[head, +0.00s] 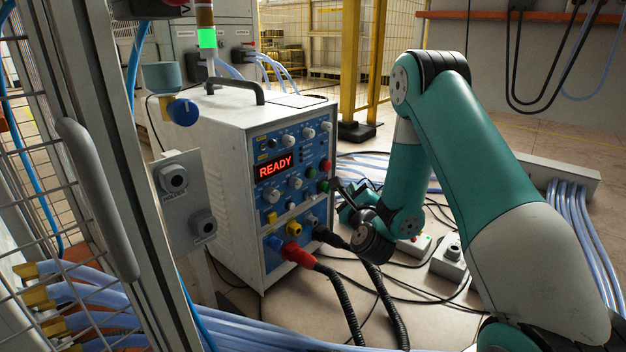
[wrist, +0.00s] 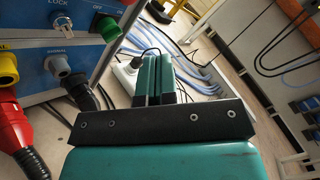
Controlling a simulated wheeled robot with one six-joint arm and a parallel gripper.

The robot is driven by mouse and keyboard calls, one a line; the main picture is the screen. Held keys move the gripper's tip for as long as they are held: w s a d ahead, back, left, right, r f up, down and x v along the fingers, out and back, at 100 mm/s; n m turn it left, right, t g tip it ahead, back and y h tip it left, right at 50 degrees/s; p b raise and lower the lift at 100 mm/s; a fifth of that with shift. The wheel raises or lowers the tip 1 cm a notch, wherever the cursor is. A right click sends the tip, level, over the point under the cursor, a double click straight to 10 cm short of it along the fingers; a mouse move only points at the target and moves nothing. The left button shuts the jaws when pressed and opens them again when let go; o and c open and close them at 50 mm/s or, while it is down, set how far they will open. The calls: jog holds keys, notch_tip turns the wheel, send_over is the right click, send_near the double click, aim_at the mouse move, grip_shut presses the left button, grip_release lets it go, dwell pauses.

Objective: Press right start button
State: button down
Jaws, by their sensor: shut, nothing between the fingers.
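The white heater unit (head: 210,130) has a blue front panel with a red READY display (head: 276,166). At the panel's right edge a red button (head: 324,165) sits above a green button (head: 324,187). The green button also shows at the upper left of the wrist view (wrist: 107,28). My gripper (head: 343,190) is close to the panel's right edge, near the green button. In the wrist view its fingers (wrist: 156,78) are shut and empty, to the right of and below the green button. I cannot tell from the head view whether the fingertips touch the panel.
A red connector (head: 297,254) and black cables hang from the lower panel. Grey button boxes (head: 175,178) stand at left beside a frame post. A grey box (head: 450,258) and a power strip (head: 412,244) lie on the floor at right among cables and blue hoses.

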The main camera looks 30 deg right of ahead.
aim_at(312, 174)
jog(key=shift+w, duration=0.15)
jog(key=w+a+p, duration=0.3)
jog(key=w+p, duration=0.5)
jog(key=p, duration=0.4)
jog(key=shift+p, duration=0.4)
dwell(1.5)
jog(key=shift+w+a, duration=0.2)
jog(key=shift+w, duration=0.25)
jog(key=shift+p, duration=0.35)
